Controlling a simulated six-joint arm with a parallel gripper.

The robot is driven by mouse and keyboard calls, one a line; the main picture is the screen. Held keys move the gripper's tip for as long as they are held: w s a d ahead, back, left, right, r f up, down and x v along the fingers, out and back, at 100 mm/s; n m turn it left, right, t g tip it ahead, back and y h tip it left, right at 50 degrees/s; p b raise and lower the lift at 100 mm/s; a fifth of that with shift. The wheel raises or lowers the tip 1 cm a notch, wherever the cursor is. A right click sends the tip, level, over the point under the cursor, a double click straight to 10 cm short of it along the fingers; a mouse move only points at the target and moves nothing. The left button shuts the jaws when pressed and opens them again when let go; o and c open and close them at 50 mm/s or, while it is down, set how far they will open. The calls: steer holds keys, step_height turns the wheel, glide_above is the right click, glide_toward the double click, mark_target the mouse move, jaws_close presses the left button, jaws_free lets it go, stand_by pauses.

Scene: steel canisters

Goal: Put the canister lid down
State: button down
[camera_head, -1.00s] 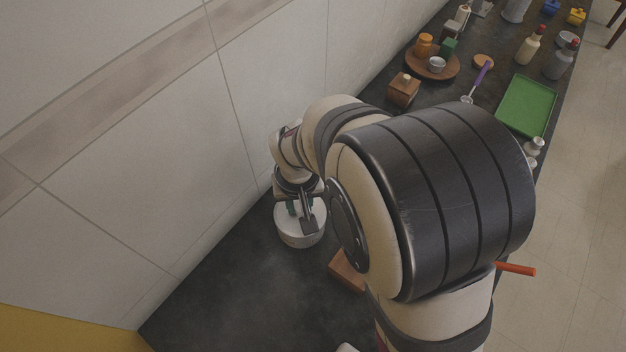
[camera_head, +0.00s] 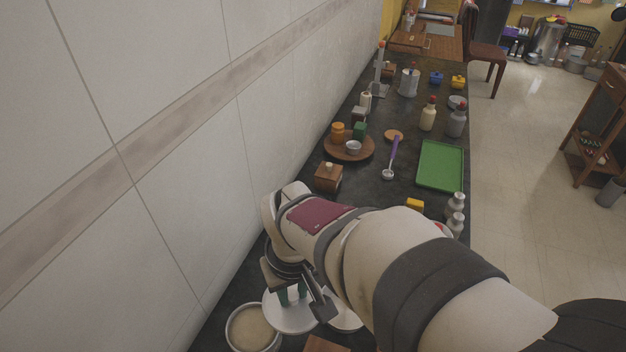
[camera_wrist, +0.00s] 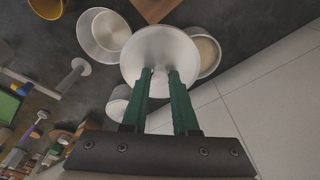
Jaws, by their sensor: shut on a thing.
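My gripper (camera_head: 292,296) has green fingers, and they are shut on the knob of the canister lid. The lid is a pale round disc (camera_head: 288,318); it also shows in the wrist view (camera_wrist: 150,48), with my fingertips (camera_wrist: 160,74) at its middle. The lid is held level, clear of the open canister. That steel canister (camera_head: 234,342) stands left of the lid and has beige contents; in the wrist view it (camera_wrist: 214,70) is partly hidden behind the lid. The gap between lid and counter cannot be judged.
An empty steel canister (camera_wrist: 88,42) stands beside the lid in the wrist view. Another pale canister (camera_wrist: 117,106) is near my fingers. A wooden block (camera_wrist: 156,8) and a yellow rim (camera_wrist: 46,8) lie beyond. The tiled wall (camera_head: 190,200) borders the counter.

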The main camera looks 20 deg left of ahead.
mark_target(308, 297)
steer(key=shift+w+d+r, duration=0.35)
steer(key=shift+d, duration=0.25)
steer(key=shift+w+d+r, duration=0.3)
steer(key=shift+d+r, duration=0.05)
steer(key=shift+d, duration=0.25)
steer(key=w+d+f, duration=0.2)
steer(key=w+f, duration=0.2)
steer(key=w, duration=0.5)
steer(key=a+f, duration=0.3)
steer(key=f, duration=0.1)
steer(key=s+a+f, duration=0.1)
steer(key=a+f, duration=0.3)
steer(key=s+a+f, duration=0.1)
steer(key=a+f, duration=0.3)
steer(key=c, duration=0.7)
jaws_free()
